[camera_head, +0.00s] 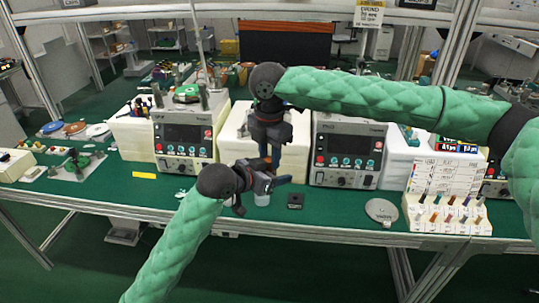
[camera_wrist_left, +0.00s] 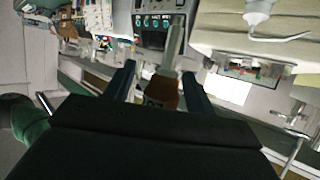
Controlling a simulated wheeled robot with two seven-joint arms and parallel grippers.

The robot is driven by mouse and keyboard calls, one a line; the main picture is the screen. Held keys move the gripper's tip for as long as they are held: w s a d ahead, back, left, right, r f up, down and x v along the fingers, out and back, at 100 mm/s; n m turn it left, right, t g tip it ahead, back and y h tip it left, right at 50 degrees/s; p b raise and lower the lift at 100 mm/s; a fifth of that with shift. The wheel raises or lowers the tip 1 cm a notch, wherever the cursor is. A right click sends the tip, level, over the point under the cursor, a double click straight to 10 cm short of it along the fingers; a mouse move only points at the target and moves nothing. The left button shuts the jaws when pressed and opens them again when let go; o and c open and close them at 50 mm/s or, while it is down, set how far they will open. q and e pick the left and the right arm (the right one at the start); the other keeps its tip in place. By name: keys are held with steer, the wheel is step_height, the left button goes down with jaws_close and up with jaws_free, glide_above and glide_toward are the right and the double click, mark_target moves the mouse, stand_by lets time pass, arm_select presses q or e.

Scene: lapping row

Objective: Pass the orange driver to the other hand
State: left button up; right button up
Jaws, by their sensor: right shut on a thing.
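The orange driver (camera_wrist_left: 163,92) lies between the two fingers of my left gripper (camera_wrist_left: 158,85) in the left wrist view, with its pale shaft pointing away. A gap shows on each side of its handle, so the left gripper is open around it. In the head view a bit of the driver's orange (camera_head: 281,181) shows at the left gripper (camera_head: 268,184). My right gripper (camera_head: 268,158) points down just above the left one, shut on the driver. The grip itself is mostly hidden by the grippers.
Two grey control units (camera_head: 186,140) (camera_head: 347,150) stand behind on the green bench. A white rack (camera_head: 440,205) with several small tools, a round disc (camera_head: 381,210) and a small black block (camera_head: 295,201) are to the right. A yellow bar (camera_head: 144,175) lies to the left.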

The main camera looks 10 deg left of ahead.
arm_select(q)
steer(key=shift+a, duration=0.1)
steer(key=v, duration=1.1)
steer(key=s+d+f+n+g+y, duration=0.15)
steer(key=s+f, duration=0.45)
steer(key=f, duration=0.6)
steer(key=s+d+f+n+g, duration=0.1)
steer(key=s+f+n+g, duration=0.15)
steer(key=s+f, duration=0.65)
steer(key=s+d+f+n+g+y, duration=0.15)
steer(key=s+f, duration=0.25)
steer(key=f, duration=1.1)
steer(key=s+a+f+g+y, duration=0.1)
steer(key=s+a+f+y, duration=0.1)
steer(key=f, duration=0.7)
steer(key=s+a+f+g+y, duration=0.2)
steer(key=s+a+f, duration=0.3)
steer(key=s+f, duration=0.2)
step_height(320, 180, down, 3)
steer(key=shift+s+r+y, duration=0.2)
steer(key=shift+y, duration=0.2)
steer(key=shift+n, duration=0.25)
